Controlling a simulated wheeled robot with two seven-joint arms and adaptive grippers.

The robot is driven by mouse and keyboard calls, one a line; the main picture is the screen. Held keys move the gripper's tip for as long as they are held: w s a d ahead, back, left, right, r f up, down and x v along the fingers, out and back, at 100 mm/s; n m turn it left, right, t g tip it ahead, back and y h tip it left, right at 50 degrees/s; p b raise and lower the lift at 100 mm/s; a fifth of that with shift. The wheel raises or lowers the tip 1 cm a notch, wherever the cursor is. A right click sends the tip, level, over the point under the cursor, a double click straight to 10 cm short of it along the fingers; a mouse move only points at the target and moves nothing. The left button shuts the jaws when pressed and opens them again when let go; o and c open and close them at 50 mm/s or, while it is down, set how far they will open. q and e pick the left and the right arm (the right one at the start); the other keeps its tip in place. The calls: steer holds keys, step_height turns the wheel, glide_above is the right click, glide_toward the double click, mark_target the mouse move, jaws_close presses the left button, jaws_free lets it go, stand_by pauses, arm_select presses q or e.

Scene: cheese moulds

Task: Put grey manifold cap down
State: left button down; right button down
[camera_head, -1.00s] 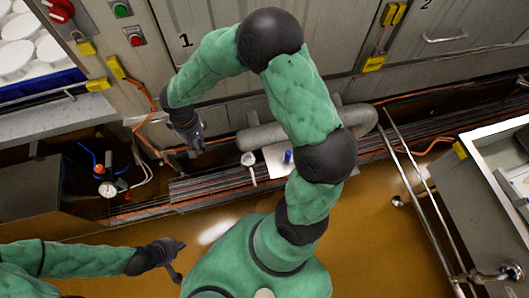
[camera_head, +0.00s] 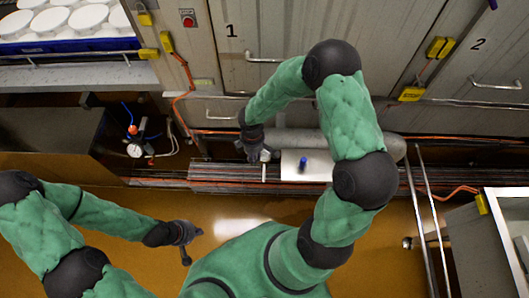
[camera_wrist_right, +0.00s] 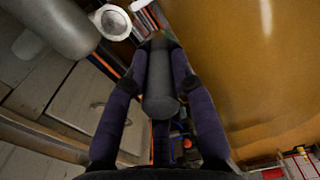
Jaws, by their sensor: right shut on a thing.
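The grey manifold cap (camera_wrist_right: 160,88), a plain grey cylinder, is between the two fingers of my right gripper (camera_wrist_right: 160,62) in the right wrist view. The gripper is shut on it. In the head view my right gripper (camera_head: 252,148) is beside the upright pale fitting (camera_head: 264,168) at the left end of the grey pipe body (camera_head: 290,139); the cap cannot be made out there. A round white-rimmed opening (camera_wrist_right: 113,22) shows ahead and left of the cap in the wrist view, apart from it. My left gripper (camera_head: 192,244) is low over the floor, fingers apart and empty.
A white box with a blue knob (camera_head: 304,164) stands right of the fitting. Numbered metal doors (camera_head: 290,55) with handles are behind. A gauge (camera_head: 134,150) and hoses are at left, metal rails (camera_head: 428,215) at right. The brown floor in front is open.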

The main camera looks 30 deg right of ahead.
steer(key=shift+w+d+f+b, duration=0.65)
steer(key=shift+d+f, duration=0.5)
steer(key=shift+f, duration=0.55)
steer(key=shift+w+d+f+b, duration=0.65)
steer(key=shift+d+f, duration=0.45)
steer(key=shift+f, duration=0.6)
steer(key=shift+w+d+f+b, duration=0.6)
steer(key=shift+d+f, duration=0.55)
steer(key=shift+f, duration=0.55)
steer(key=shift+f, duration=0.2)
steer(key=c, duration=1)
jaws_free()
steer(key=shift+c, duration=0.2)
steer(key=shift+r, duration=0.2)
